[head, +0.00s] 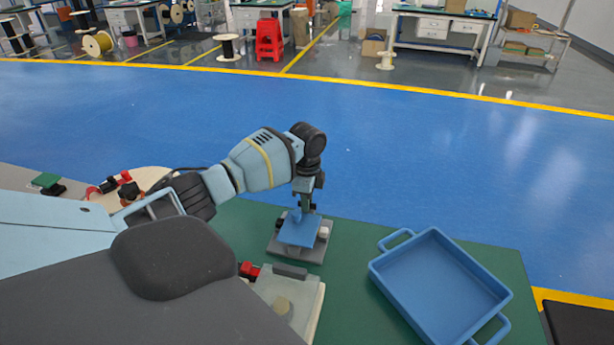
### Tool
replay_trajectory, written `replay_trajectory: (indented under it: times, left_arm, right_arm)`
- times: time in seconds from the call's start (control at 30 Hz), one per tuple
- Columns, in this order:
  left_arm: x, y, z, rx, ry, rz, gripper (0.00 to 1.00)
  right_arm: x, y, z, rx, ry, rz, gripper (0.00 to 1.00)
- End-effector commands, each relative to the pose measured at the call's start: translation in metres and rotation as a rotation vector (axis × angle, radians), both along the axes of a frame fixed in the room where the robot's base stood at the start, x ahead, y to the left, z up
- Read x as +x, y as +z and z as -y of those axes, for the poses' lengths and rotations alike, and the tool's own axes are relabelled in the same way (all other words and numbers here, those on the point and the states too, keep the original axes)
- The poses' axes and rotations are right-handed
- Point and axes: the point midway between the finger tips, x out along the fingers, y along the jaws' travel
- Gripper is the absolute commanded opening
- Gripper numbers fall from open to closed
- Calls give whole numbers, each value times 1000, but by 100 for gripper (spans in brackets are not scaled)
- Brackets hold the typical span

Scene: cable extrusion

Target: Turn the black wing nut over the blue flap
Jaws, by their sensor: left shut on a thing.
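The blue flap (300,230) lies on a grey fixture (283,250) on the green table top. My left gripper (306,207) points down at the flap's far edge, with its fingers shut. The black wing nut is between the fingertips and is mostly hidden by them, so which way its wings point cannot be told. My right gripper is out of view.
A blue tray (377,271) with two handles stands on the green table (350,300) at right. A pale box-like fixture (312,310) with a red part (249,270) is nearer me. Small red and black parts (108,185) lie at left, beyond my arm.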

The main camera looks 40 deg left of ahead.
Motion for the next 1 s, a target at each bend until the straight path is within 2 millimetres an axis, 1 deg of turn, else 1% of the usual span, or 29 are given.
replay_trajectory:
  times: [0.17, 0.37, 0.57, 1.0]
  left_arm:
    - [0, 0, 0, 0, -23, 0, 0]
    - [0, 0, 0, -1, -112, 0, 0]
    - [0, 0, 1, -1, -271, -1, 0]
    - [0, -1, 1, -2, -688, -1, 0]
  right_arm:
    - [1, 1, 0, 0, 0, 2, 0]
    - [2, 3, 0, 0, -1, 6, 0]
    - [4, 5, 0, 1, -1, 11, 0]
    - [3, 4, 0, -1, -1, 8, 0]
